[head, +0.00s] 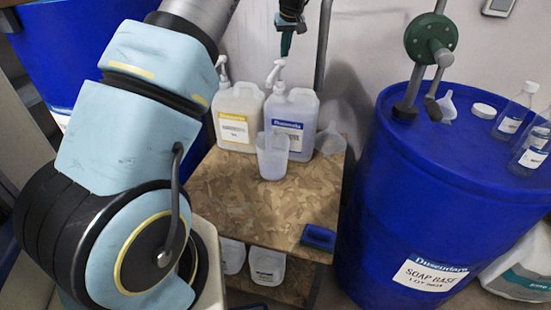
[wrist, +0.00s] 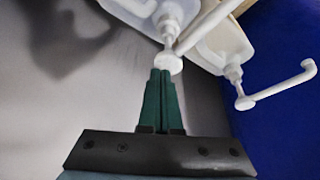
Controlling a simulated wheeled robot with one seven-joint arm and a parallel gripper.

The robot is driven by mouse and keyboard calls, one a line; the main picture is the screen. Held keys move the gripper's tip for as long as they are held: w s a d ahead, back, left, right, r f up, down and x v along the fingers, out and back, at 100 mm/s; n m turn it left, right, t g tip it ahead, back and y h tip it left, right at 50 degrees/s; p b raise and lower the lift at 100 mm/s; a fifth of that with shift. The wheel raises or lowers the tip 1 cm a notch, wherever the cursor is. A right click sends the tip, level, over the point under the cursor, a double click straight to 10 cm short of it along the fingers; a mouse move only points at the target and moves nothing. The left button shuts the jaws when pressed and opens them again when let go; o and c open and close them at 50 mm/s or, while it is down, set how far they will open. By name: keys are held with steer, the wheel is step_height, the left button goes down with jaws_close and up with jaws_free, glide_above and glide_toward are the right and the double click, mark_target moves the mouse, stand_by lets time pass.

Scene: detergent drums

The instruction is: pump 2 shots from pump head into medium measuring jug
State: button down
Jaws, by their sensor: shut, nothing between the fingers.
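My gripper (head: 285,48) is shut and empty, with its dark green fingers pointing down just above the white pump head (head: 276,70) of the blue-labelled bottle (head: 290,112). In the wrist view the closed fingertips (wrist: 162,72) are right at the round top of a white pump head (wrist: 169,63); I cannot tell whether they touch. A translucent measuring jug (head: 272,158) stands upright on the wooden stand in front of this bottle, below the spout side. Any liquid in it is unclear.
A yellow-labelled bottle (head: 237,118) with its own pump (head: 222,70) stands close on the left. A clear funnel-like vessel (head: 330,139) is at the right. A blue item (head: 318,237) lies at the stand's front (head: 235,200). A blue drum (head: 440,190) stands right.

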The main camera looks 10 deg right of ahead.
step_height(320, 180, up, 6)
steer(key=p, duration=0.4)
stand_by(0.4)
steer(key=s+a+f+g, duration=0.1)
steer(key=s+a, duration=0.4)
steer(key=a, duration=0.4)
steer(key=s+a+g, duration=0.1)
steer(key=s+a, duration=0.4)
steer(key=a, duration=0.4)
steer(key=s+a+f, duration=0.1)
steer(key=s+a, duration=0.3)
steer(key=s, duration=0.4)
steer(key=s+a+f+m, duration=0.1)
steer(key=s+a, duration=0.3)
steer(key=s, duration=0.4)
steer(key=s+a+f+g, duration=0.1)
steer(key=s+a, duration=0.3)
steer(key=s, duration=0.4)
steer(key=shift+s+f, duration=0.4)
steer(key=shift+f, duration=0.1)
